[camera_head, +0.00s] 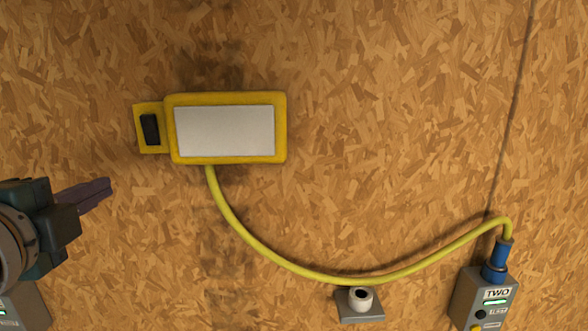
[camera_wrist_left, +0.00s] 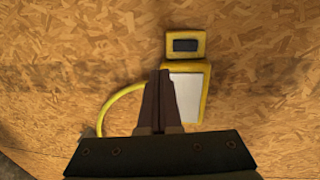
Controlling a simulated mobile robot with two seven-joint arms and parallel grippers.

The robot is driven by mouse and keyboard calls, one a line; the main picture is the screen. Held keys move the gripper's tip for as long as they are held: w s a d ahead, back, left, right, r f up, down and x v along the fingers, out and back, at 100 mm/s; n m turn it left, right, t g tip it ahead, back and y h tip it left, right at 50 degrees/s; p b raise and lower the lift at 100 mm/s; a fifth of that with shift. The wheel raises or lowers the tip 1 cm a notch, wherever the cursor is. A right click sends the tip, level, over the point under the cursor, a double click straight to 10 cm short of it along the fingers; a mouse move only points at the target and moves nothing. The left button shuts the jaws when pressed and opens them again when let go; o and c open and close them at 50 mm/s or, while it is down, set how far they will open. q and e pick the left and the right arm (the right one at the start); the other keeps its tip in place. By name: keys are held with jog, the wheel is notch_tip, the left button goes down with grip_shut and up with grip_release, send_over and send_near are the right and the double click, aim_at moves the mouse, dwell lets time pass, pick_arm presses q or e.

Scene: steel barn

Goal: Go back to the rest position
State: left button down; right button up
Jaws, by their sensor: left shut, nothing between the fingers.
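My left gripper (camera_head: 106,188) comes in from the left edge in the head view, its dark fingers pointing right. The fingers are shut with nothing between them. In the left wrist view the fingers (camera_wrist_left: 160,78) are together, in front of part of a yellow-framed lamp with a pale panel (camera_wrist_left: 186,98). In the head view this lamp (camera_head: 225,131) is on the chipboard wall, up and to the right of the gripper, with a clear gap in the picture. My right gripper is not in view.
A yellow cable (camera_head: 250,245) hangs from the lamp and runs to a blue plug (camera_head: 496,260) in the grey box marked TWO (camera_head: 482,300). A grey bracket with a white round piece (camera_head: 360,299) sits below the cable. Another grey box (camera_head: 22,308) shows partly at lower left.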

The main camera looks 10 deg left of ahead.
pick_arm(q)
jog(key=s+d+f+n+g+h+p, duration=0.2)
jog(key=s+d+n+g, duration=0.4)
jog(key=s, duration=0.5)
jog(key=s+d+f+n+g+h+p, duration=0.2)
jog(key=s+d+f+n+g+p, duration=0.2)
jog(key=s, duration=0.8)
jog(key=d+n+g+p, duration=0.1)
jog(key=d+n+g, duration=0.1)
jog(key=n, duration=0.1)
jog(key=shift+s+f+g, duration=0.2)
jog(key=shift+s+g, duration=0.1)
